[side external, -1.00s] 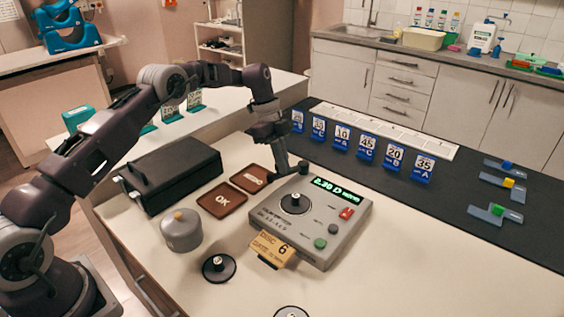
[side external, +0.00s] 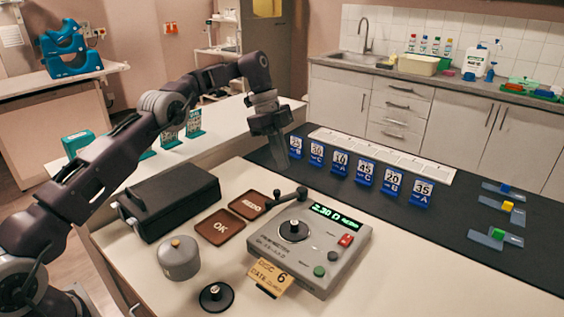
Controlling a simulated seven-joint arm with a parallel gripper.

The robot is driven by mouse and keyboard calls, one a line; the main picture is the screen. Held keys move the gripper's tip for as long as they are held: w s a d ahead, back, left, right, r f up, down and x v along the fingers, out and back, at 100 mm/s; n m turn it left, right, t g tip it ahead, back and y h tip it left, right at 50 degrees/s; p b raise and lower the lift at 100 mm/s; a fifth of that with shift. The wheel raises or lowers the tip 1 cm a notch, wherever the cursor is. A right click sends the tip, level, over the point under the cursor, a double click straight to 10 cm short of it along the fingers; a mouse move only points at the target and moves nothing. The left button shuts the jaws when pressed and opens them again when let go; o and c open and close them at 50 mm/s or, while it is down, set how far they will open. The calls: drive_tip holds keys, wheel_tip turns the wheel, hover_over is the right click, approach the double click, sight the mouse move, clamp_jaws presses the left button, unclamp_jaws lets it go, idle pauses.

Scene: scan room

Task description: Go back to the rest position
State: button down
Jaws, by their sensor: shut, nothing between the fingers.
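My gripper (side external: 282,158) is shut and empty. It points down in the air above the far edge of the white table, beyond the grey measuring device. It is apart from everything. The grey device (side external: 330,254) has a lit green display (side external: 334,216), a round black disc (side external: 293,230) on top and a dark lever arm (side external: 288,197) at its back left corner. A tan card marked "DISC 6" (side external: 270,277) leans at its front.
Brown trays marked "OK" (side external: 218,228) and "REDO" (side external: 250,205), a black case (side external: 168,192), a grey lidded pot (side external: 178,258) and a black disc (side external: 216,296) stand on the table. Blue numbered card stands (side external: 364,172) line the dark mat (side external: 460,222). Open air surrounds my gripper.

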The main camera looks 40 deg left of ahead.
drive_tip(key=s+d+r+n+t+y, duration=0.1)
drive_tip(key=s+r+n, duration=0.25)
drive_tip(key=r, duration=0.35)
drive_tip(key=s+d+r+n+y, duration=0.1)
drive_tip(key=s+d+r+n, duration=0.1)
drive_tip(key=s+r, duration=0.35)
drive_tip(key=s+d+r+n+t, duration=0.15)
drive_tip(key=s+r+n, duration=0.35)
drive_tip(key=s, duration=0.5)
drive_tip(key=s+f+n+t+y, duration=0.1)
drive_tip(key=s+f+n, duration=0.2)
drive_tip(key=s, duration=0.8)
drive_tip(key=s+f+n+t+y, duration=0.1)
drive_tip(key=s+f+n+t, duration=0.1)
drive_tip(key=s, duration=0.9)
drive_tip(key=shift+s+a+f+n, duration=0.15)
drive_tip(key=shift+a+f+n, duration=0.35)
drive_tip(key=shift+n, duration=0.75)
